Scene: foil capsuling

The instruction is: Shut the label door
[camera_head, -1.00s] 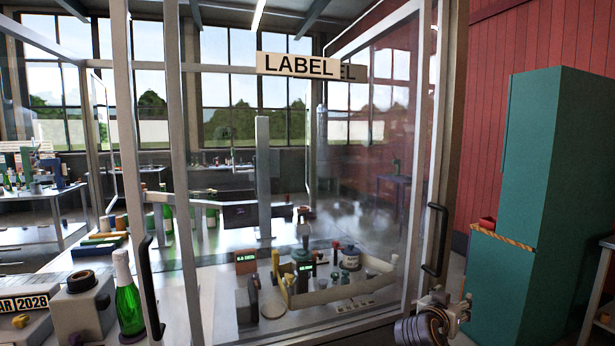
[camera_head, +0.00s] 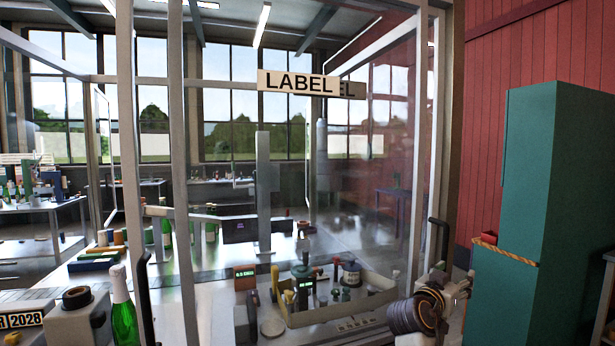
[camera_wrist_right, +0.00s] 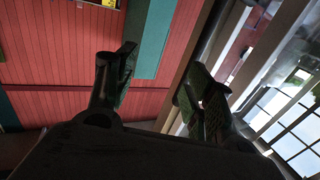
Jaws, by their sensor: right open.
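The label door is a glass panel in a grey metal frame (camera_head: 177,200), with a LABEL sign (camera_head: 298,82) near its top. A second, partly covered sign reading "EL" shows behind that one. I cannot tell whether the door is flush with its frame. A dark upright handle (camera_head: 432,245) is at the door's right edge. My right gripper (camera_head: 456,284) is just right of and below this handle, with no hold on it visible. In the right wrist view the right gripper (camera_wrist_right: 155,88) has its fingers apart, with nothing between them. My left gripper is out of view.
Another dark handle (camera_head: 143,297) is on the post at left, beside a green bottle (camera_head: 123,310). Behind the glass are a shallow tray (camera_head: 350,312), small tools and readouts. A teal cabinet (camera_head: 545,200) stands at right, near the red wall (camera_head: 530,50).

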